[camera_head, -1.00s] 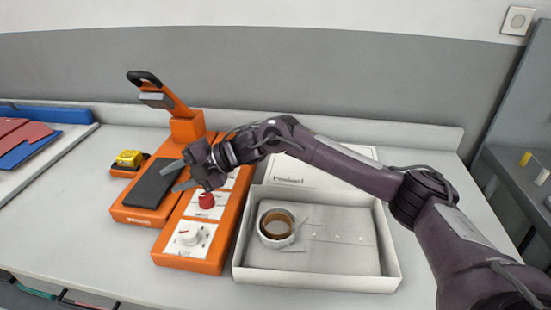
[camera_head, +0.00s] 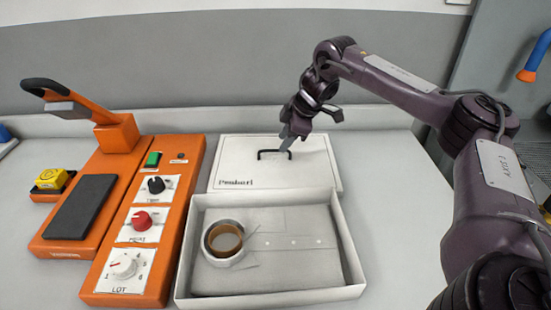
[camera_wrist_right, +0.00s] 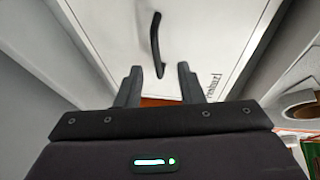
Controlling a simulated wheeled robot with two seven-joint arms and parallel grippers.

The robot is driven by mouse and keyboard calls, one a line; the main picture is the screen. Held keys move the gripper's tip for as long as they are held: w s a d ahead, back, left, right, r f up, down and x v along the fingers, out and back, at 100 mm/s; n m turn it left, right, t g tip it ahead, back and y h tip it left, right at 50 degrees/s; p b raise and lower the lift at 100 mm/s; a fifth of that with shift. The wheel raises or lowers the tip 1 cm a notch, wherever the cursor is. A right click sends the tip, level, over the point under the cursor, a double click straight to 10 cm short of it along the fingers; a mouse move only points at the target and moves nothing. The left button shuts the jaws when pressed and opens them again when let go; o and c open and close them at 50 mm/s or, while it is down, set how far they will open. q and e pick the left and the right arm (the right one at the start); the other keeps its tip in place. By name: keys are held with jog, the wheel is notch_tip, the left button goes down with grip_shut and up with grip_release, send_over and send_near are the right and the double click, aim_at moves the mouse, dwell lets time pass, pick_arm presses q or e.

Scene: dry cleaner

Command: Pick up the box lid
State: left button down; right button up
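The white box lid (camera_head: 237,163) lies behind the open box, with dark lettering near its front left corner. It also fills much of the right wrist view (camera_wrist_right: 112,30). Its black bar handle (camera_head: 267,153) shows in the wrist view (camera_wrist_right: 155,40). My right gripper (camera_head: 287,140) is over the lid at the handle. In the wrist view its two fingers (camera_wrist_right: 158,70) are apart, with the near end of the handle appearing between the tips. I cannot tell whether they touch it. My left gripper is not in view.
The open white box (camera_head: 357,272) holds a folded light garment (camera_head: 300,262) and a tape roll (camera_head: 224,240). An orange heat-press machine (camera_head: 172,220) with knobs stands left of it. A yellow item (camera_head: 50,179) is at far left. The counter right of the box is clear.

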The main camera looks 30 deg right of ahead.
aim_at(279, 160)
jog(key=x, duration=0.4)
jog(key=shift+w+d, duration=0.1)
jog(key=shift+w, duration=0.1)
jog(key=c, duration=0.7)
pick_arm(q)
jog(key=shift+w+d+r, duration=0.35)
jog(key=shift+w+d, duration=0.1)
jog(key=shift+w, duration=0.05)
pick_arm(e)
grip_shut()
